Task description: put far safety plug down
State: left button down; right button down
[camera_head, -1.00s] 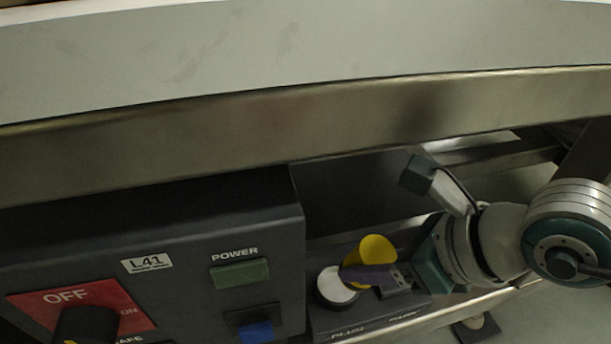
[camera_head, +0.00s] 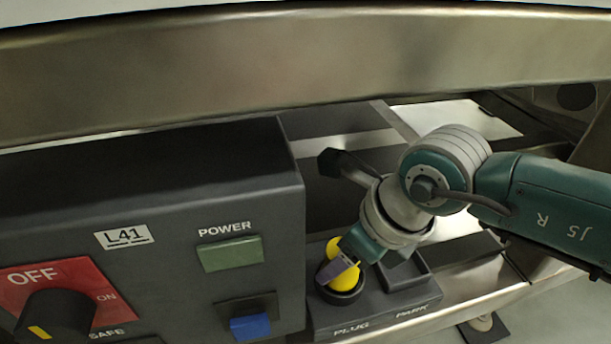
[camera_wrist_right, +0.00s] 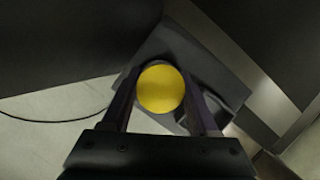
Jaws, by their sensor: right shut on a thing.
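The yellow safety plug (camera_head: 347,277) is between the fingers of my right gripper (camera_head: 345,266). In the right wrist view the plug's round yellow top (camera_wrist_right: 160,89) sits between the two dark fingers (camera_wrist_right: 160,98). The plug is at the round dark socket (camera_head: 340,294) marked PLUG, inside or just above its ring; its lower end is hidden, so I cannot tell how deep it sits. The square recess (camera_head: 407,273) marked PARK is beside it to the right and partly behind my wrist. My left gripper is not in view.
A dark control box (camera_head: 150,215) with a red OFF/ON switch plate (camera_head: 85,285), a green POWER button (camera_head: 230,254) and a blue button (camera_head: 250,326) stands close to the left. A metal beam (camera_head: 300,80) runs across above.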

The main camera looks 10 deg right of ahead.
jog(key=shift+w, duration=0.1)
jog(key=c, duration=0.6)
grip_release()
jog(key=shift+f, duration=0.15)
jog(key=o, duration=0.4)
jog(key=shift+o, duration=0.2)
jog(key=shift+r, duration=0.35)
jog(key=shift+p+v, duration=0.75)
jog(key=s+d+p, duration=0.3)
jog(key=s+d, duration=0.4)
jog(key=s, duration=0.2)
jog(key=shift+s+f, duration=0.3)
jog(key=shift+s, duration=0.1)
